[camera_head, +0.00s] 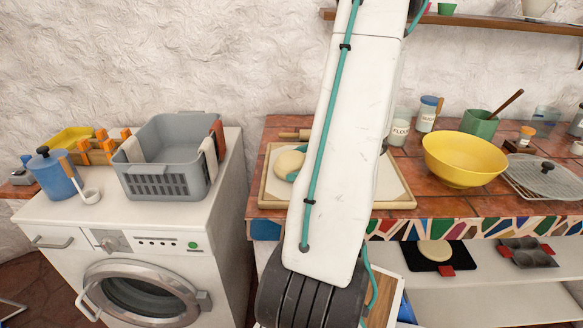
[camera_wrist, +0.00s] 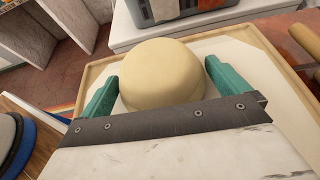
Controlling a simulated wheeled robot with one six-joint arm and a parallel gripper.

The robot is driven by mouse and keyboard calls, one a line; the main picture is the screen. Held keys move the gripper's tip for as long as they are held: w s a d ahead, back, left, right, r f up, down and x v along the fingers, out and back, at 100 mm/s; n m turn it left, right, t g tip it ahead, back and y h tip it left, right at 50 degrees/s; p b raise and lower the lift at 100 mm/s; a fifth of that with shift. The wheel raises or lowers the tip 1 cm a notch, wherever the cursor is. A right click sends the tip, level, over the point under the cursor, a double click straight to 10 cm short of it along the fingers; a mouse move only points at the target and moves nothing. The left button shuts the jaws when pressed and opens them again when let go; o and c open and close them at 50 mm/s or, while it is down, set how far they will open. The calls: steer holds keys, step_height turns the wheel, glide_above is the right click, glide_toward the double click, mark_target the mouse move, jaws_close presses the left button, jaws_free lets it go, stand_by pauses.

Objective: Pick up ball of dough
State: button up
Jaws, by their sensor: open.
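The ball of dough (camera_head: 288,164) is pale and round. It sits on the left part of a wood-rimmed board (camera_head: 405,204) on the tiled counter, partly hidden by my arm in the head view. In the wrist view the ball of dough (camera_wrist: 162,74) lies between the two green fingers of my gripper (camera_wrist: 160,88). The gripper is open, with a finger on each side of the dough. A small gap shows at the right finger; whether the left finger touches the dough I cannot tell.
A rolling pin (camera_head: 296,134) lies behind the board. A yellow bowl (camera_head: 464,160), a flour jar (camera_head: 399,127) and a green mug (camera_head: 479,124) stand to the right. A grey basket (camera_head: 168,182) stands on the washing machine (camera_head: 130,245) at left, across a gap.

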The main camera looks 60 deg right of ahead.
steer(key=shift+x, duration=0.85)
steer(key=c, duration=1)
steer(key=shift+r, duration=0.15)
